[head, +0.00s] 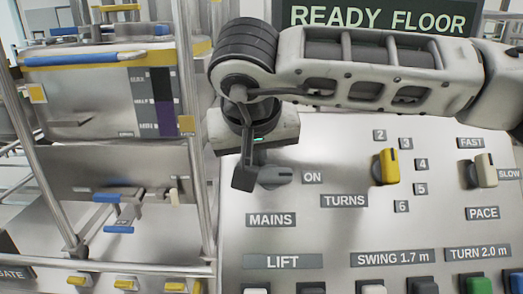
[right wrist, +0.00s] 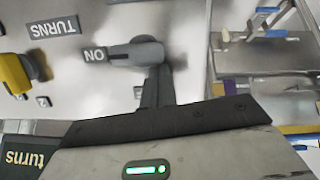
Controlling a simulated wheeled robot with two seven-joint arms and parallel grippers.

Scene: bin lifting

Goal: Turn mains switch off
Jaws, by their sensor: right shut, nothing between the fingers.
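The grey mains switch (head: 276,177) sits on the steel panel above the MAINS label (head: 270,220). Its handle points right, toward the ON label (head: 312,178). My right gripper (head: 244,178) is shut and empty, its fingertips pointing down at the left end of the switch. In the right wrist view the dark fingers (right wrist: 156,92) reach up to the thick end of the switch (right wrist: 136,53), close to or touching it; I cannot tell which. The fingers partly cover the switch's left side in the head view. My left gripper is not in view.
A yellow TURNS knob (head: 385,167) and a cream PACE knob (head: 481,171) stand to the right on the panel. Several push buttons (head: 370,288) line its lower edge. At left is a metal frame (head: 196,110) with trays. A READY FLOOR sign (head: 380,17) is behind my arm.

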